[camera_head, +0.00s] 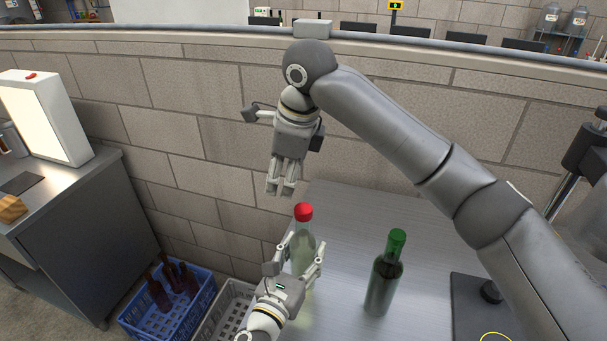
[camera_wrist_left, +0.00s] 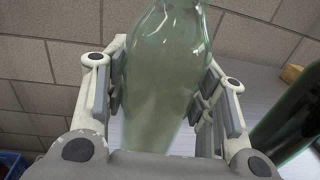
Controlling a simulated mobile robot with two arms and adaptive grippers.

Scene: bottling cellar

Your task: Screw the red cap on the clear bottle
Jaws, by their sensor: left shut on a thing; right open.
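The clear bottle (camera_head: 303,246) stands upright near the left edge of the metal table, with the red cap (camera_head: 303,212) on its top. I cannot tell how tightly the cap sits. My left gripper (camera_head: 297,258) is shut on the bottle's body. In the left wrist view the clear bottle (camera_wrist_left: 165,75) fills the space between the fingers of my left gripper (camera_wrist_left: 165,100); its top and cap are out of that view. My right gripper (camera_head: 281,188) is open and empty, pointing down, above and slightly left of the cap, apart from it.
A green bottle with a green cap (camera_head: 383,278) stands on the table (camera_head: 345,215) to the right. A blue crate (camera_head: 190,318) with brown bottles and a pale crate (camera_head: 222,318) are on the floor at left. A dark stand (camera_head: 470,300) is at right. A brick wall (camera_head: 200,110) rises behind.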

